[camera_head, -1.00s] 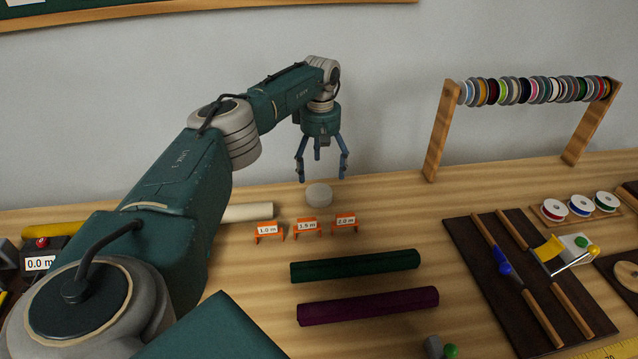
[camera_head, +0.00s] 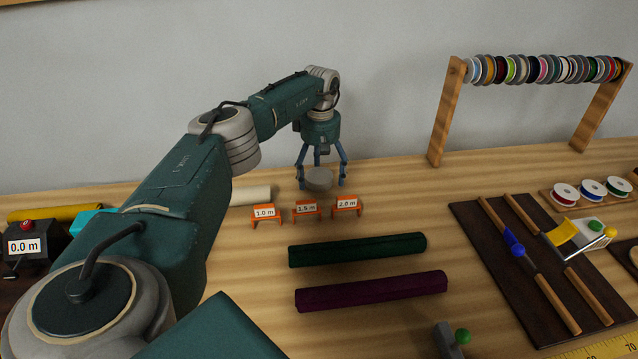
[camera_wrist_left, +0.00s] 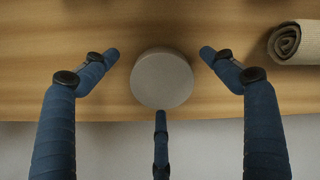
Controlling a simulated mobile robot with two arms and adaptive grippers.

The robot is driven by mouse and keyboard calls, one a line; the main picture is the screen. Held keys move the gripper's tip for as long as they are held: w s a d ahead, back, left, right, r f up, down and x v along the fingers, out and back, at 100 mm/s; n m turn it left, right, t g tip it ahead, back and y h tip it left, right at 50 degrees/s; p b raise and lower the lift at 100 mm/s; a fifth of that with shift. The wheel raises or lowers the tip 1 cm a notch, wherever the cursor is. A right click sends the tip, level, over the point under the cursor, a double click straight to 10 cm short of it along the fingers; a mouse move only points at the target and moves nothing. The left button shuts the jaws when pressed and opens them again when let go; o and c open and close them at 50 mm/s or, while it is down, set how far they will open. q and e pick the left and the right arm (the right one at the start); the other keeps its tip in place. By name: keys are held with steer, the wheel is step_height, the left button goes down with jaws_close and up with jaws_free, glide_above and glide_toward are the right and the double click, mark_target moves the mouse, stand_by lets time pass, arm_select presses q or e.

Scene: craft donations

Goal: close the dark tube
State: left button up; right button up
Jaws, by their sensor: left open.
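A round grey disc-like piece, possibly a cap (camera_head: 319,179), sits on the table below my left gripper (camera_head: 321,184). The left gripper is open, pointing down, with its three fingers spread around the disc. The left wrist view shows the disc (camera_wrist_left: 162,78) between the open fingers, with small gaps. Two long dark pieces lie on the table nearer me: a dark green one (camera_head: 357,250) and a dark purple one (camera_head: 371,292). I cannot tell which is the dark tube or whether their ends are open. My right gripper is out of view.
Orange stands labelled 1.0 m (camera_head: 265,214), 1.5 m (camera_head: 307,210) and 2.0 m (camera_head: 346,205) stand in front of the disc. A cream roll (camera_head: 252,195) lies to its left. A spool rack (camera_head: 447,110) and a dark board (camera_head: 512,262) are at the right.

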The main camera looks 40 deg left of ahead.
mark_target(320, 176)
arm_select(q)
steer(key=shift+f, duration=0.1)
steer(key=c, duration=0.8)
step_height(320, 176, up, 20)
steer(key=p, duration=1.6)
steer(key=shift+c, duration=0.2)
